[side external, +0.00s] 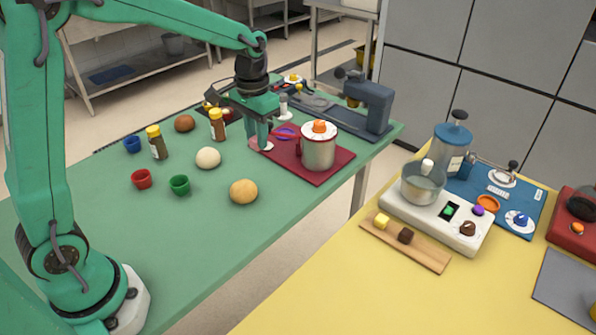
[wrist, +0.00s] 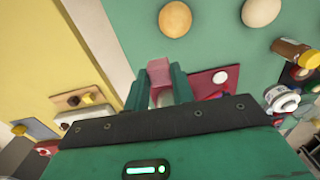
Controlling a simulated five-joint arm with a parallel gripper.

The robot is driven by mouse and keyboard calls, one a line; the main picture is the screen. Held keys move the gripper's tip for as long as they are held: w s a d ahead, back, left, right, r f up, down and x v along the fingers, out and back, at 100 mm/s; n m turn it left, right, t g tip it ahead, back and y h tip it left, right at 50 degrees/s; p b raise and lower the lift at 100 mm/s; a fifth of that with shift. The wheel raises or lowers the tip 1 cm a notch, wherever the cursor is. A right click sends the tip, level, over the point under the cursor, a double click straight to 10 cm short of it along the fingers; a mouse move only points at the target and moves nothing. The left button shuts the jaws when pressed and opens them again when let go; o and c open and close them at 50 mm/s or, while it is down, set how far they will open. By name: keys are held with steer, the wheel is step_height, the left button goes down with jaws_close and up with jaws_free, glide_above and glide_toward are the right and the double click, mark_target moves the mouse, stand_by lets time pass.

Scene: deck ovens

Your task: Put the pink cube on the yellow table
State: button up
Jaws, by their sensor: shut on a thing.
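The pink cube (wrist: 159,70) is between the two green fingers of my gripper (wrist: 158,92) in the wrist view, and the fingers are shut on it. In the side view my gripper (side external: 261,146) points down over the green table, left of the red pot. A pinkish patch shows at its fingertips there, but the cube's shape is mostly hidden by the fingers. The yellow table (side external: 300,290) stands at the lower right, across a gap from the green table. It also shows at the upper left of the wrist view (wrist: 40,45).
A red pot (side external: 318,150) on a dark red mat (side external: 334,175) is close right of my gripper. Buns, bottles and small cups lie on the green table (side external: 120,235). The yellow table holds a wooden board (side external: 425,255), a scale (side external: 400,215) and a blender (side external: 452,150); its front is clear.

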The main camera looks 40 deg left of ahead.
steer(key=s+a+f, duration=0.5)
steer(key=a, duration=0.5)
steer(key=shift+s+a, duration=0.25)
steer(key=shift+s, duration=0.1)
steer(key=shift+a, duration=0.1)
glide_above(195, 172)
step_height(195, 172, down, 7)
steer(key=shift+r, duration=0.1)
stand_by(0.4)
steer(key=shift+f, duration=2.05)
steer(key=shift+f, duration=0.1)
